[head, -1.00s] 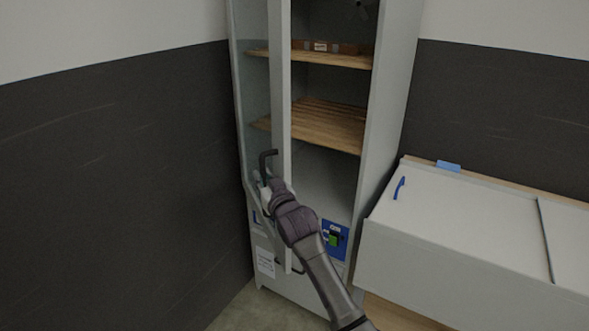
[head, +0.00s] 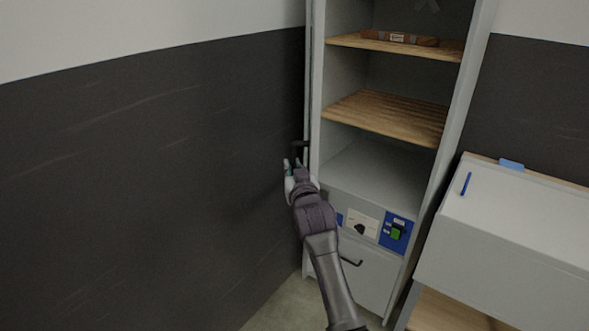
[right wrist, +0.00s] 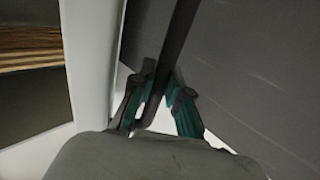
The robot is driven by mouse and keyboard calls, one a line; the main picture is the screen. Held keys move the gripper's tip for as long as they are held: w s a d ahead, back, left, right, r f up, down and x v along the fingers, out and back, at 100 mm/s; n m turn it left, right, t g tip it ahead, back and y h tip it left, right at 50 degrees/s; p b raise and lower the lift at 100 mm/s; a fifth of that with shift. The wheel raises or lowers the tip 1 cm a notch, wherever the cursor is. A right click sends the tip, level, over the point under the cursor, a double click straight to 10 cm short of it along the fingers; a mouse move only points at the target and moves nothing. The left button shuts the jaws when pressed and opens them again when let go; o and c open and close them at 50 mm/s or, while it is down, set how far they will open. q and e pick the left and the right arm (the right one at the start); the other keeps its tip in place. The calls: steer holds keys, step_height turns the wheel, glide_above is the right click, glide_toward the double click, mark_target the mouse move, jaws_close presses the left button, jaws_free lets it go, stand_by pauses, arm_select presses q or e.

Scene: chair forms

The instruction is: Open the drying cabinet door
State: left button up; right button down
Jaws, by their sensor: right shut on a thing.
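The drying cabinet (head: 368,282) is tall and grey, and its inside is exposed. Its door (head: 309,80) is swung out to the left and shows nearly edge-on close to the dark wall. A black door handle (head: 301,145) sits on the door. My right gripper (head: 292,166) is shut on this handle. In the right wrist view the teal-padded fingers (right wrist: 158,105) stand on both sides of the dark handle bar (right wrist: 174,48). The gripper partly hides the handle's lower end. My left gripper is not in view.
Two wooden shelves (head: 385,115) are in the cabinet, with a brown item (head: 400,38) on the upper one. A control panel with a green switch (head: 396,233) is below. A grey bench unit (head: 510,225) stands at right. The dark wall (head: 150,170) is close at left.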

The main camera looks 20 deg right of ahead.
steer(key=shift+d+r, duration=0.2)
steer(key=shift+r, duration=0.15)
steer(key=c, duration=1.5)
jaws_free()
steer(key=o, duration=0.4)
steer(key=shift+w+f, duration=0.2)
steer(key=shift+f, duration=0.1)
steer(key=shift+c, duration=0.2)
steer(key=s, duration=1.2)
steer(key=shift+a, duration=0.4)
